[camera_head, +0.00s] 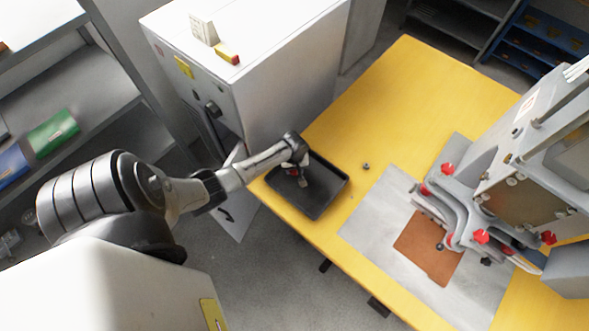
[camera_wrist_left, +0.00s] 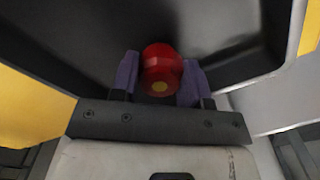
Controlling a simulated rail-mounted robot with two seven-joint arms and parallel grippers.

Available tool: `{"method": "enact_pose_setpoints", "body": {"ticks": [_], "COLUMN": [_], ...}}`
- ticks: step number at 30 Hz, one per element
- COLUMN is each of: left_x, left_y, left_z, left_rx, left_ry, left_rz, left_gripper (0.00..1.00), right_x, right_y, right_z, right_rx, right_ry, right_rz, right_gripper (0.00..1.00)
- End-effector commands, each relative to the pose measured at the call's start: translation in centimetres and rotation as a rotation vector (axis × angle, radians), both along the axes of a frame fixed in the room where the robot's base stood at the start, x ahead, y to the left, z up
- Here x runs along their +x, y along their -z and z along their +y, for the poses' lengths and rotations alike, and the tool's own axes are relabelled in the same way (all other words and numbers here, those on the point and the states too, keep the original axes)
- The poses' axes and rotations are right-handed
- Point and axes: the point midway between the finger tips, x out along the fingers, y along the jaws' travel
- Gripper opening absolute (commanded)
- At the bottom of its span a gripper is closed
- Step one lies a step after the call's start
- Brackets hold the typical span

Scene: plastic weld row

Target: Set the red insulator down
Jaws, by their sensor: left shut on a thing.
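The red insulator (camera_wrist_left: 161,68) is a small red round part with a yellowish spot on its end. My left gripper (camera_wrist_left: 158,80) is shut on it, with one purple-grey finger pad on each side. In the head view my left gripper (camera_head: 302,178) points down over the black tray (camera_head: 325,203) on the yellow table. The insulator is barely visible there. In the left wrist view the tray's dark floor and walls (camera_wrist_left: 225,70) lie behind the insulator. I cannot tell whether the insulator touches the tray floor. My right gripper is not in view.
The yellow table (camera_head: 372,100) has free room behind the tray. A small metal part (camera_head: 366,166) lies right of the tray. A machine with red knobs (camera_head: 481,236) stands at the right over a brown plate (camera_head: 428,250). A white cabinet (camera_head: 285,95) stands behind my left arm.

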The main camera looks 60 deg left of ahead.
Motion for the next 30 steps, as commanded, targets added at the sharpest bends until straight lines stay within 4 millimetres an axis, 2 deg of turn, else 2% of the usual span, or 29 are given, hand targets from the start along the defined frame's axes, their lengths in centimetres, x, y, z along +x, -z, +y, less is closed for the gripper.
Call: {"method": "enact_pose_setpoints", "body": {"ticks": [15,16,18,24,30], "left_x": [0.04,0.03,0.03,0.03,0.02], "left_y": [0.9,0.93,0.87,0.87,0.84], "left_z": [-0.03,-0.02,-0.02,-0.02,-0.02], "left_rx": [0.0,0.0,0.001,0.001,0.001], "left_ry": [0.001,0.001,0.001,0.001,0.001], "left_rz": [-0.001,0.0,-0.001,-0.001,-0.001], "left_gripper": [0.18,0.43,0.5,0.67,0.67], "right_x": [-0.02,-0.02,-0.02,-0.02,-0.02], "right_y": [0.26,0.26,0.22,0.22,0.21], "right_z": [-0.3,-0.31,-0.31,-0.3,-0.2], "right_rx": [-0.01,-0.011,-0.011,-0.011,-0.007], "right_ry": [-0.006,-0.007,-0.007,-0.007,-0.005], "right_rz": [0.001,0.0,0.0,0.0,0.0], "right_gripper": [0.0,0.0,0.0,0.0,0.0]}}
